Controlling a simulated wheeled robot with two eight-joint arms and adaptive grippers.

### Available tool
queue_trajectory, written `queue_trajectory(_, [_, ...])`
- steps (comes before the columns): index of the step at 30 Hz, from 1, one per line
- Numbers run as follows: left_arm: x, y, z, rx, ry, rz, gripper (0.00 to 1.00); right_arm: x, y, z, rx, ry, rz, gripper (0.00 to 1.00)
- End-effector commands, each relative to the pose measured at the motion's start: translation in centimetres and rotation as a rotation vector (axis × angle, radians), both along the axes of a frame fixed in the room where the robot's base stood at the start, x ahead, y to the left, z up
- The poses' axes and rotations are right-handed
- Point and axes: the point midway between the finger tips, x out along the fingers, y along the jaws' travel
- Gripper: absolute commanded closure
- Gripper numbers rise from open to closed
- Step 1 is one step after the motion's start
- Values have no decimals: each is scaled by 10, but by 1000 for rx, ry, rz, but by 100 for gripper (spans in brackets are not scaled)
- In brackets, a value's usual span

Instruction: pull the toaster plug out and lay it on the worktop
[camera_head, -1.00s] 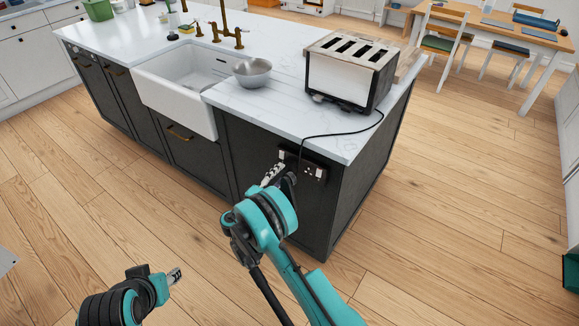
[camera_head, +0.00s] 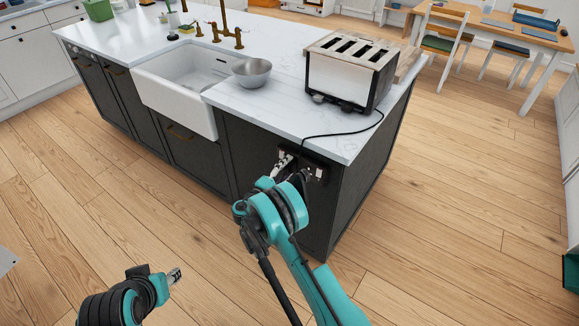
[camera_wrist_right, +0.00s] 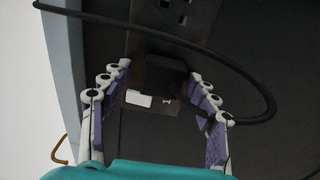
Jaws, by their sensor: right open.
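The toaster (camera_head: 341,78) stands on the white worktop (camera_head: 270,108) at the island's corner. Its black cord (camera_head: 345,132) hangs over the edge to a socket plate (camera_head: 317,172) on the dark end panel. In the right wrist view the black plug (camera_wrist_right: 166,76) sits at the plate, with the cord (camera_wrist_right: 262,84) looping around to the right. My right gripper (camera_head: 292,173) is at the plate. In its wrist view the open fingers (camera_wrist_right: 160,88) stand on either side of the plug, with gaps visible. In the head view the gripper hides the plug. My left gripper (camera_head: 175,276) is low at the left, away from the island; its jaw state is unclear.
A metal bowl (camera_head: 252,72) stands on the worktop beside the white sink (camera_head: 180,85). The floor around the island is open.

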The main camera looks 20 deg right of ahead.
Motion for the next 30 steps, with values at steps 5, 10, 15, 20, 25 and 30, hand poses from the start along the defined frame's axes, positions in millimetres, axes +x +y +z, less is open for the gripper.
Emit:
queue_trajectory(5, [0, 0, 0, 0, 0, 0, 60, 0, 0, -1, 0, 0, 0, 40])
queue_trajectory(10, [0, 0, 0, 0, 0, 0, 60, 0, 0, -3, 0, 0, 0, 40])
queue_trajectory(15, [0, 0, 0, 0, 0, 0, 60, 0, 0, -3, 0, 0, 0, 40])
queue_trajectory(20, [0, 0, 0, 0, 0, 0, 60, 0, 0, -3, 0, 0, 0, 40])
queue_trajectory(25, [0, 0, 0, 0, 0, 0, 60, 0, 0, -3, 0, 0, 0, 48])
queue_trajectory(30, [0, 0, 0, 0, 0, 0, 60, 0, 0, -3, 0, 0, 0, 92])
